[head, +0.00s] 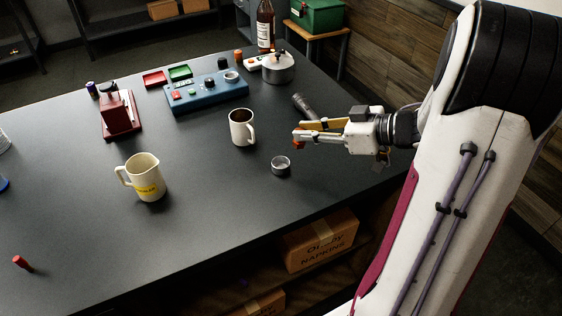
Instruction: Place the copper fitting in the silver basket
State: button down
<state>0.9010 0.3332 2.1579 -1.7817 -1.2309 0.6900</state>
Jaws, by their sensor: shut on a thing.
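My gripper (304,132) reaches in from the right over the table in the head view. It is shut on a small orange-red piece, which looks like the copper fitting (298,138), at its fingertips. The fingers partly hide the piece. A small round silver cup, which looks like the silver basket (281,167), stands upright on the table, its opening facing up. In the picture it is just below and slightly left of the fingertips. The held piece is apart from it. The exact height of my gripper above the table is hard to tell.
A white mug (242,130) stands left of my gripper, and a dark cylinder (304,106) lies just behind it. A pitcher (147,180), blue panel (205,95), red device (121,115) and silver pot (278,69) stand farther off. The table's front middle is clear.

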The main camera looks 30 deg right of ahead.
jog(key=shift+n+g+y, duration=0.6)
jog(key=shift+n+y, duration=0.3)
jog(key=w+a, duration=0.1)
jog(key=w+a+r, duration=0.1)
jog(key=a, duration=0.1)
jog(key=shift+w+a+r, duration=0.1)
jog(key=shift+w+a, duration=0.15)
jog(key=shift+w, duration=0.15)
send_over(281, 166)
jog(key=s+d, duration=0.1)
jog(key=s, duration=0.1)
jog(key=shift+s+f, duration=0.15)
jog(key=shift+f, duration=3)
jog(key=shift+f, duration=0.1)
jog(key=shift+f, duration=1.75)
jog(key=shift+f, duration=0.15)
